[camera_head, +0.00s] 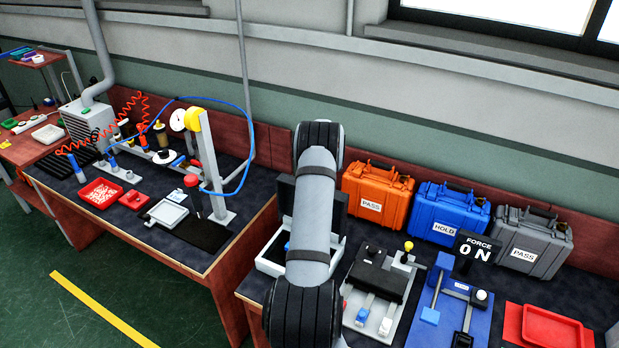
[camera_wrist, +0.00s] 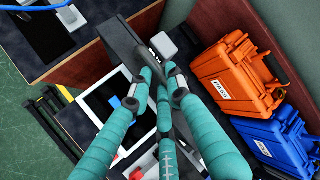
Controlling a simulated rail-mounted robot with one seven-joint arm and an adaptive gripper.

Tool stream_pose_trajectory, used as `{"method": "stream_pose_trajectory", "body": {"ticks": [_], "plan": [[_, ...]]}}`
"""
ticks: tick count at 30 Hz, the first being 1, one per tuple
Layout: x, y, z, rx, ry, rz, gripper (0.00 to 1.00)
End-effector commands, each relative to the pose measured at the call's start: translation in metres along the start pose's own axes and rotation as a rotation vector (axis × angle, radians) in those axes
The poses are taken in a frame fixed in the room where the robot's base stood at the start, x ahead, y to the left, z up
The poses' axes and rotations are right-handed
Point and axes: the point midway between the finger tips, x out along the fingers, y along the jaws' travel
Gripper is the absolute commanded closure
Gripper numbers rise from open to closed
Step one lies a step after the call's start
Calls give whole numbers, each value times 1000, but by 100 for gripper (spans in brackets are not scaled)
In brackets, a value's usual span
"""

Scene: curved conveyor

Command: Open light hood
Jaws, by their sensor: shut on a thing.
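The light hood is a dark panel standing raised over a white box. In the wrist view the dark hood (camera_wrist: 122,42) runs diagonally between the teal fingers of my gripper (camera_wrist: 161,82), which is shut on its edge. The white box (camera_wrist: 95,112) lies below and left, with a blue item (camera_wrist: 115,101) inside. In the head view, part of the hood (camera_head: 284,196) and the white box's rim (camera_head: 268,268) show beside my arm, which hides the rest and my gripper.
An orange case (camera_head: 377,192), a blue case (camera_head: 447,212) and a grey case (camera_head: 531,242) stand along the wall to the right. Clamp fixtures (camera_head: 378,285) and a red tray (camera_head: 552,328) fill the bench front. A gap separates this bench from the left bench (camera_head: 150,235).

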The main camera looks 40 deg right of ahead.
Motion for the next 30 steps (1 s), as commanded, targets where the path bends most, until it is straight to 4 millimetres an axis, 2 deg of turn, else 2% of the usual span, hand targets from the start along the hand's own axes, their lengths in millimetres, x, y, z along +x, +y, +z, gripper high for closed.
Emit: {"method": "stream_pose_trajectory", "body": {"ticks": [1, 6, 7, 16, 26, 30], "plan": [[-2, -5, 4, 5, -6, -9, 100], [-2, -5, 4, 5, -6, -10, 100], [-2, -5, 4, 5, -6, -10, 81], [-1, -2, 2, 2, -3, -5, 64], [-2, -1, 1, 1, -2, -3, 63], [-17, -2, 2, 1, -2, -4, 63]]}}
